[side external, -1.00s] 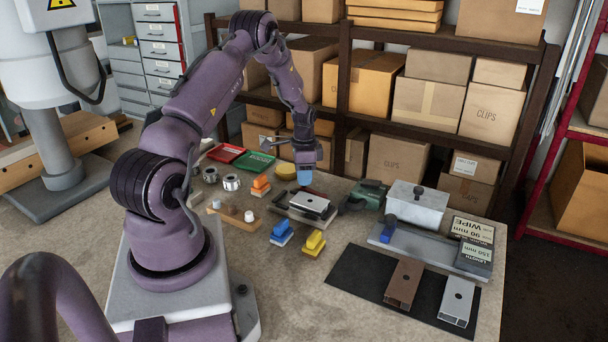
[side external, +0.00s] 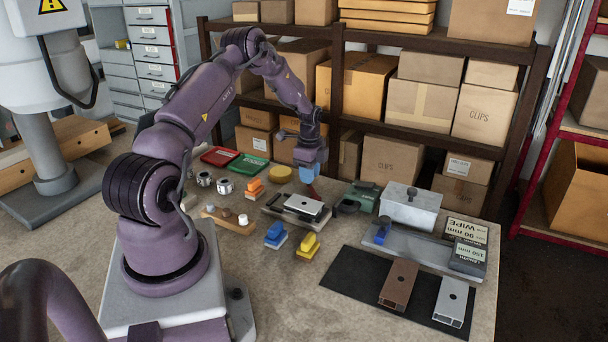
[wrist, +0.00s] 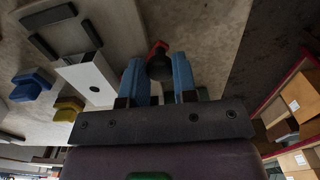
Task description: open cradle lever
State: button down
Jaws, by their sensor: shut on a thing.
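The cradle (side external: 274,208) stands mid-bench and bears a pale metal profile (side external: 303,205); the profile also shows in the wrist view (wrist: 88,78). The cradle lever shows as a small red piece (side external: 311,190) under my gripper. In the wrist view the lever (wrist: 158,62), dark with a red part, sits between the blue fingers. My gripper (wrist: 159,82) is shut on the lever, beside the profile's end. In the side view my gripper (side external: 303,186) points down at the cradle's far side, and its fingers partly hide the lever.
Blue (side external: 275,235) and yellow (side external: 307,247) blocks stand in front of the cradle. A black mat (side external: 352,280) with two profiles lies front right. Shelves of boxes stand behind.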

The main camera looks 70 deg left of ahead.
aim_at(328, 194)
jog(key=w+m, duration=0.1)
jog(key=m, duration=0.2)
jog(key=w+m, duration=0.1)
jog(key=shift+w+d+m, duration=0.25)
jog(key=shift+w+m, duration=0.05)
jog(key=shift+w, duration=0.05)
jog(key=shift+w+d+m, duration=0.4)
jog(key=shift+w+m, duration=0.15)
jog(key=shift+m, duration=0.55)
jog(key=shift+w+d+m, duration=0.35)
jog(key=shift+w+m, duration=0.15)
jog(key=shift+m, duration=0.6)
jog(key=c, duration=0.9)
grip_release()
notch_tip(328, 194, up, 13)
